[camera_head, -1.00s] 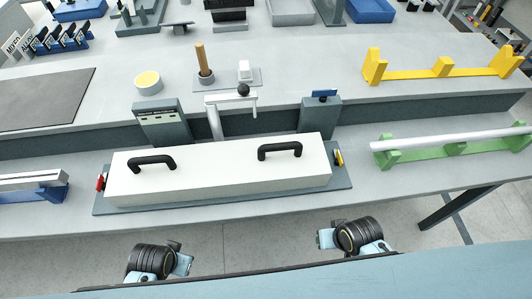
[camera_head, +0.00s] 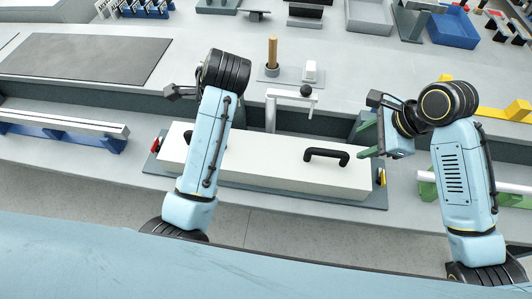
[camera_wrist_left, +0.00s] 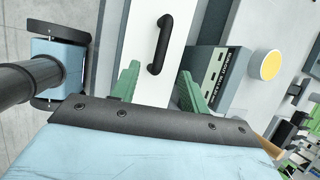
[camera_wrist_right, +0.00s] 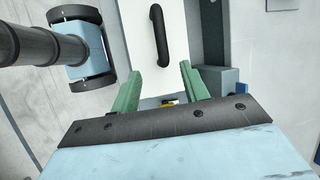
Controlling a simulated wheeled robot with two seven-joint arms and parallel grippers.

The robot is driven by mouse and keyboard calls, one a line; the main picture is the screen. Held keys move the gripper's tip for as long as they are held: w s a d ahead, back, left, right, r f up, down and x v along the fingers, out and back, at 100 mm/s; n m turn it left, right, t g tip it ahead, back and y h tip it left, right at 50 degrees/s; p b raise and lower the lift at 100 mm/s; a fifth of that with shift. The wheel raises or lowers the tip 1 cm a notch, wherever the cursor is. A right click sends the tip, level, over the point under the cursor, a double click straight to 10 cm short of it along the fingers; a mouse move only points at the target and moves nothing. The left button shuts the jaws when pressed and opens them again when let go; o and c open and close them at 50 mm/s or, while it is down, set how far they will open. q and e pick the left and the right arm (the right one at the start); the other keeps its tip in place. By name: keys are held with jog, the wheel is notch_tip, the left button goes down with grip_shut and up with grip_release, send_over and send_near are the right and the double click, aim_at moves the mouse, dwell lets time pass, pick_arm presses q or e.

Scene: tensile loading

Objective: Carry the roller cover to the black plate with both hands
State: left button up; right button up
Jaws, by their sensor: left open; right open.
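The roller cover (camera_head: 275,175) is a long white box with two black handles, lying on a grey base on the front bench. The black plate (camera_head: 85,57) is a dark flat sheet on the rear bench, back left. My right gripper (camera_head: 364,142) is open just right of the right handle, which lies ahead of its green fingers in the right wrist view (camera_wrist_right: 158,35). My left gripper (camera_wrist_left: 155,85) is open, with the left handle (camera_wrist_left: 161,44) ahead of its fingers.
A crank post (camera_head: 271,108) stands behind the cover. A wooden-handled tool (camera_head: 272,55) stands further back. A blue rail (camera_head: 60,132) lies left on the front bench, and a yellow rack (camera_head: 512,110) is at right. The bench around the black plate is clear.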

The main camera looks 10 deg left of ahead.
aim_at(336, 152)
pick_arm(q)
jog(key=shift+w+r, duration=0.15)
jog(key=shift+r, duration=0.25)
pick_arm(e)
jog(key=shift+w+r+m, duration=0.2)
jog(key=shift+r+m, duration=0.1)
jog(key=shift+r, duration=0.1)
jog(key=shift+f, duration=0.1)
pick_arm(q)
jog(key=x, duration=1.3)
jog(key=shift+a+f, duration=0.15)
jog(key=shift+f, duration=0.05)
pick_arm(e)
jog(key=x, duration=1.3)
jog(key=shift+a+f, duration=0.1)
jog(key=shift+a, duration=0.1)
pick_arm(q)
grip_shut()
pick_arm(e)
grip_shut()
